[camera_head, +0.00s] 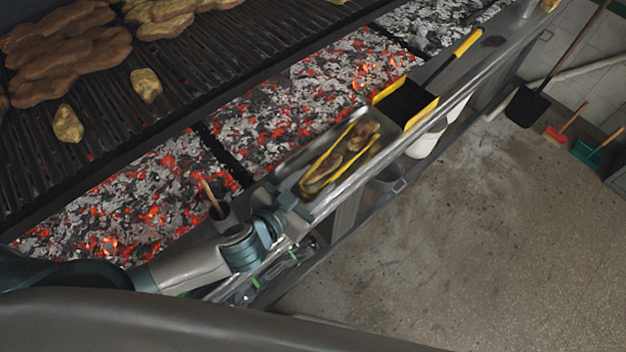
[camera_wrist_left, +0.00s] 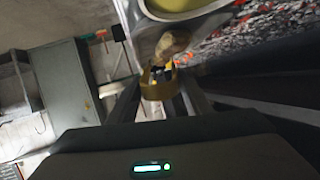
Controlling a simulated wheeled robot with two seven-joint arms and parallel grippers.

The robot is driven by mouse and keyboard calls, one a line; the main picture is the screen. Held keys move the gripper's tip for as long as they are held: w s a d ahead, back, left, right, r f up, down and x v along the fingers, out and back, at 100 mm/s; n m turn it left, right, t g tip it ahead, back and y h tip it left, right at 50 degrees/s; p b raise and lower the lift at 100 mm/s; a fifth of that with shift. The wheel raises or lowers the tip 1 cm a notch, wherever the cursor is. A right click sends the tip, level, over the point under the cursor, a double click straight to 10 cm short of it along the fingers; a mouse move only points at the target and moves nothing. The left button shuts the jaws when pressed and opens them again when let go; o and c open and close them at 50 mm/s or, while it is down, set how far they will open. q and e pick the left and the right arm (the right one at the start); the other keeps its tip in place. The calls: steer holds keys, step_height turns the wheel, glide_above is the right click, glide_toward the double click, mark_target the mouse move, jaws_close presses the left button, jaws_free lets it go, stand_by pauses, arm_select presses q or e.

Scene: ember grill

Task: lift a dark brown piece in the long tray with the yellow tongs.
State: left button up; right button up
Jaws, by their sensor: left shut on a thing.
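My left gripper (camera_head: 297,203) is shut on the yellow tongs (camera_head: 350,167) at the near end of the long tray (camera_head: 290,168). The two tong arms reach over the tray toward the upper right. Dark brown pieces are in the tray area: one (camera_head: 323,170) lies between the tong arms, another (camera_head: 362,135) is farther along near the tips. I cannot tell whether the tips touch them. In the left wrist view, the tongs (camera_wrist_left: 157,86) show between my fingers, with a brown piece (camera_wrist_left: 172,42) beyond. My right gripper does not show.
Glowing coals (camera_head: 290,90) and a grill grate (camera_head: 190,70) with several browned pieces lie left of the tray. A black, yellow-edged pan (camera_head: 405,103) stands just beyond it. A dark cup with a wooden handle (camera_head: 222,214) is near my wrist. Open floor (camera_head: 480,220) lies right.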

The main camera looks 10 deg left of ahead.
arm_select(q)
steer(key=shift+r+p+v, duration=0.2)
steer(key=shift+p+v, duration=0.8)
steer(key=shift+v, duration=0.05)
steer(key=p+v, duration=0.3)
steer(key=v, duration=0.2)
steer(key=shift+s+p, duration=0.1)
steer(key=shift+p, duration=0.25)
steer(key=shift+r, duration=0.1)
steer(key=s+a+r+p, duration=0.2)
steer(key=s+r, duration=0.3)
steer(key=r, duration=0.2)
steer(key=shift+a+p, duration=0.2)
steer(key=shift+p, duration=0.2)
steer(key=shift+s, duration=0.15)
